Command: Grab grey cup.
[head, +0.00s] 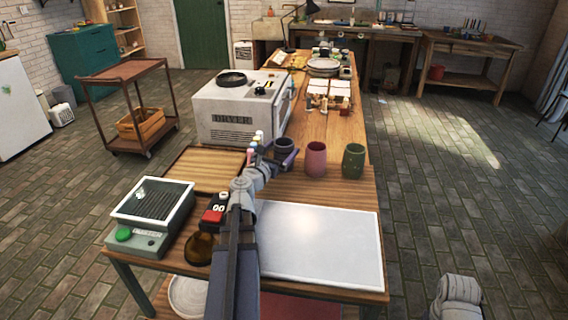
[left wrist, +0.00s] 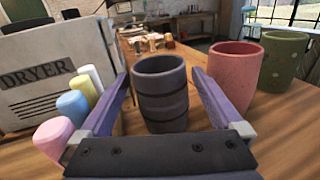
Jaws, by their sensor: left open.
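The grey cup (head: 284,149) stands upright on the wooden table, at the left end of a row of cups. In the left wrist view the grey cup (left wrist: 162,95) is dark with black bands and stands between the two open fingers of my left gripper (left wrist: 160,100). A gap shows on both sides of the cup, so the fingers appear apart from it. In the head view my left gripper (head: 272,156) reaches the cup from the front left. My right gripper is not clearly seen; only a grey arm part shows at the bottom right.
A pink cup (head: 316,159) and a green cup (head: 353,161) stand just right of the grey cup. Several pastel bottles (left wrist: 75,108) stand close to the left finger. The dryer (head: 238,108) is behind left. A white board (head: 322,245) lies in front.

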